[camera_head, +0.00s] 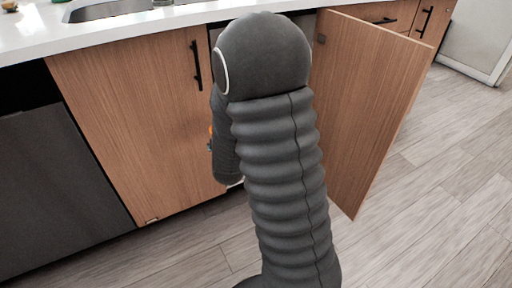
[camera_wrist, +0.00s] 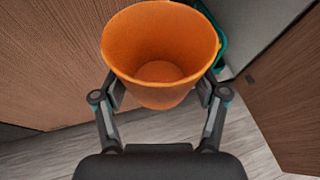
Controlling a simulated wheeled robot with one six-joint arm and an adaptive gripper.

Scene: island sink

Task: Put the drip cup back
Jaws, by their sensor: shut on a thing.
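The drip cup (camera_wrist: 161,45) is an orange, tapered, empty cup with its open mouth towards the wrist camera. My gripper (camera_wrist: 160,92) is shut on it, with one finger on each side of its lower part. In the head view my arm hides nearly all of the cup and gripper; only a small orange and teal patch shows left of the arm. The place the cup goes back to cannot be made out.
A cabinet door (camera_head: 370,90) stands open at the right, and my arm hides most of the opening. A closed wooden door (camera_head: 130,120) is at the left, under the white counter (camera_head: 150,25). A teal thing (camera_wrist: 219,45) shows behind the cup. Floor (camera_head: 430,200) is clear at the right.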

